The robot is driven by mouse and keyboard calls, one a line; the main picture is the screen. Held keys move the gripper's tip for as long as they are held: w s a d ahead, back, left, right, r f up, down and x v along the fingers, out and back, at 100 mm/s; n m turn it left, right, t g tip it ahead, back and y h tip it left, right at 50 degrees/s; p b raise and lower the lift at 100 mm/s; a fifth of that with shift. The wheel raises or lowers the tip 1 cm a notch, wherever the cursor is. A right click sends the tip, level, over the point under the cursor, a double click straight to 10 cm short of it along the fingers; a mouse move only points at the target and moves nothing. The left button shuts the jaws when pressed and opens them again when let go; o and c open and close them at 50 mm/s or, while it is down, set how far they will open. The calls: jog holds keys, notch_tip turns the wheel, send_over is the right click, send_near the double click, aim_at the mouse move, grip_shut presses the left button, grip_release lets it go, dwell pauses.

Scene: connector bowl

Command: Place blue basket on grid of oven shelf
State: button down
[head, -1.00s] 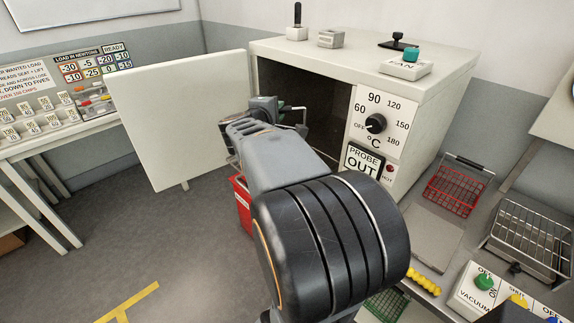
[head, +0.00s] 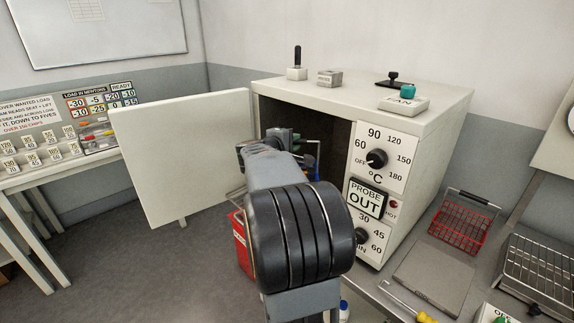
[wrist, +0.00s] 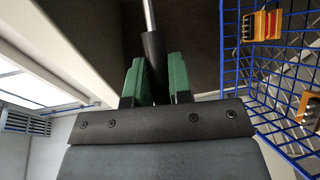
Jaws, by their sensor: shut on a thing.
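My gripper (head: 284,138) is at the open mouth of the oven (head: 410,105). In the wrist view its green fingers (wrist: 157,78) are shut on the black grip of a handle (wrist: 152,55) with a metal rod. The blue wire basket (wrist: 245,75) hangs at the right of that view, with orange connectors (wrist: 262,25) in it. In the head view only a small blue part of the basket (head: 313,168) shows, just right of my gripper; my arm hides the rest. The oven inside is dark. I cannot make out the shelf grid clearly.
The oven door (head: 183,155) stands open at the left. The control panel (head: 380,165) borders the opening at the right. A red container (head: 241,248) is below my arm. A red basket (head: 462,222) and a wire rack (head: 540,265) stand on the right bench.

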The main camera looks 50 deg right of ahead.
jog(key=shift+w+d+f+b, duration=0.35)
jog(key=shift+w+f, duration=0.3)
jog(key=shift+f, duration=0.75)
jog(key=shift+w+d+f+b, duration=0.35)
jog(key=shift+w+f, duration=0.35)
jog(key=shift+f, duration=0.65)
jog(key=shift+w+d+f+b, duration=0.2)
jog(key=shift+w+f+b, duration=0.35)
jog(key=shift+f, duration=0.85)
jog(key=shift+w+f, duration=0.1)
jog(key=c, duration=1)
grip_release()
jog(key=shift+f, duration=0.1)
jog(key=shift+c, duration=0.2)
